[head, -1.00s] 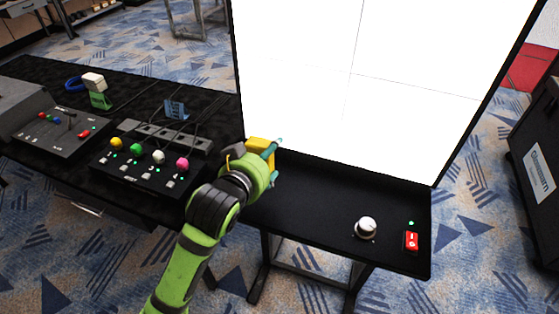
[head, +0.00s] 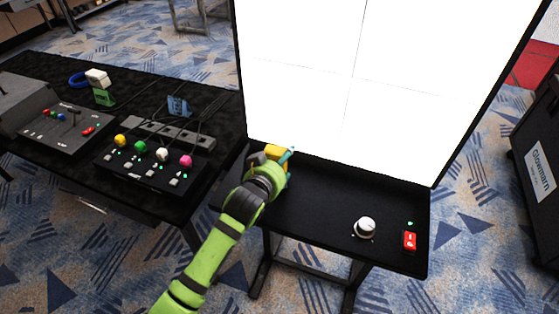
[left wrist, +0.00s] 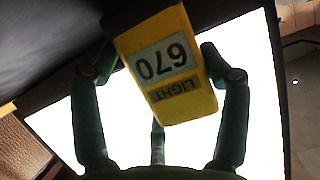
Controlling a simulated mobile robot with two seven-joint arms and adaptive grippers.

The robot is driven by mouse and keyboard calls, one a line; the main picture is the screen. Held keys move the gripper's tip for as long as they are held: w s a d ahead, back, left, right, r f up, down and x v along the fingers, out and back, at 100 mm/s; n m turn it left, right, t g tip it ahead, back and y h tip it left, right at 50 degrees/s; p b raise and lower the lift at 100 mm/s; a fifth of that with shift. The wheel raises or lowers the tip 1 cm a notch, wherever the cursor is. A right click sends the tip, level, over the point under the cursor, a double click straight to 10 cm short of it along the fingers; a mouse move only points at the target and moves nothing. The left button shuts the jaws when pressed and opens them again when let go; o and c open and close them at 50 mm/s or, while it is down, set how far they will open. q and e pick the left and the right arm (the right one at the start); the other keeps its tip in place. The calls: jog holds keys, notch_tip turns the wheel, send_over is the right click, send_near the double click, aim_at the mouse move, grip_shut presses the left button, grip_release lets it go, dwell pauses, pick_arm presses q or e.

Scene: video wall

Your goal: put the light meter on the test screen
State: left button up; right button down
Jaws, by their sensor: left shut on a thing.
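The light meter is a yellow block (left wrist: 165,62). In the head view the light meter (head: 277,153) and the left gripper (head: 284,163) are at the lower left of the test screen (head: 350,80), above the black shelf (head: 320,200). The screen is lit plain white with thin dark lines. I cannot tell whether the meter touches it. My right gripper is out of view.
The shelf carries a white knob (head: 365,228) and a red switch (head: 410,241) at its right. On the left, a black table (head: 60,75) holds a panel of coloured buttons (head: 150,160), a grey console (head: 62,130) and a white device on a green stand (head: 101,88).

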pick_arm(q)
jog(key=shift+f, duration=0.15)
jog(key=o, duration=1.3)
jog(key=shift+c, duration=0.2)
jog(key=shift+r, duration=0.2)
jog(key=b+v, duration=0.1)
jog(key=v, duration=1.1)
jog(key=shift+b, duration=0.3)
